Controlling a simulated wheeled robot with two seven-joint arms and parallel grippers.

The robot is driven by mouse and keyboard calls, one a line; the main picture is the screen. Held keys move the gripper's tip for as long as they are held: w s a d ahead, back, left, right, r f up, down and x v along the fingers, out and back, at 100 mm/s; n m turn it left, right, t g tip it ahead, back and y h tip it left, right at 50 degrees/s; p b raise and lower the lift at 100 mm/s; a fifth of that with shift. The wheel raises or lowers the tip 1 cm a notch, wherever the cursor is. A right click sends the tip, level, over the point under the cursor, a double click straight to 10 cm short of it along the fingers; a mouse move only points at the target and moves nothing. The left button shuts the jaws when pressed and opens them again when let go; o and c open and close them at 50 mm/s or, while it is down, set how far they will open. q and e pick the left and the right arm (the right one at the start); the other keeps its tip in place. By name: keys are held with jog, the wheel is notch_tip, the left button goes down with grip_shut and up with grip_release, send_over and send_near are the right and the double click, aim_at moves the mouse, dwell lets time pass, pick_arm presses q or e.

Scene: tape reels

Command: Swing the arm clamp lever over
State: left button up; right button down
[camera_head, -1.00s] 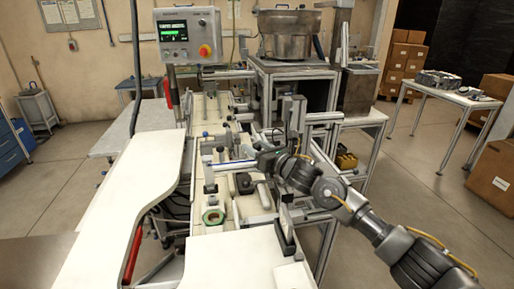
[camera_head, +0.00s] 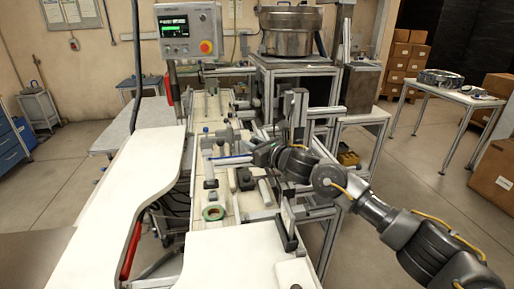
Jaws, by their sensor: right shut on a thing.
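The arm clamp lever looks like a slim blue and grey bar (camera_head: 232,159) lying roughly level across the machine bed. My right gripper (camera_head: 254,157) comes in from the right and is shut at the right end of this bar. The fingers are small and dark, so the exact contact is hard to make out. My left gripper is out of view.
A metal upright (camera_head: 298,118) stands close behind my right wrist. A control panel (camera_head: 188,33) and a steel bowl (camera_head: 289,32) stand at the back. A white worktop (camera_head: 115,205) at left is clear.

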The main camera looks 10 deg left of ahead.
jog(key=a+n+b, duration=0.1)
jog(key=f+n+h+b, duration=0.1)
jog(key=b, duration=0.1)
jog(key=shift+s+a+f+g+b, duration=0.2)
jog(key=shift+s+a+g+b, duration=0.1)
jog(key=shift+s+a, duration=0.05)
jog(key=shift+s+a+f+n+h+b, duration=0.3)
jog(key=shift+a+n+h+b, duration=0.35)
jog(key=shift+b, duration=0.4)
jog(key=shift+d+n, duration=0.1)
jog(key=shift+n, duration=0.15)
jog(key=c, duration=1.2)
grip_release()
jog(key=shift+o, duration=0.2)
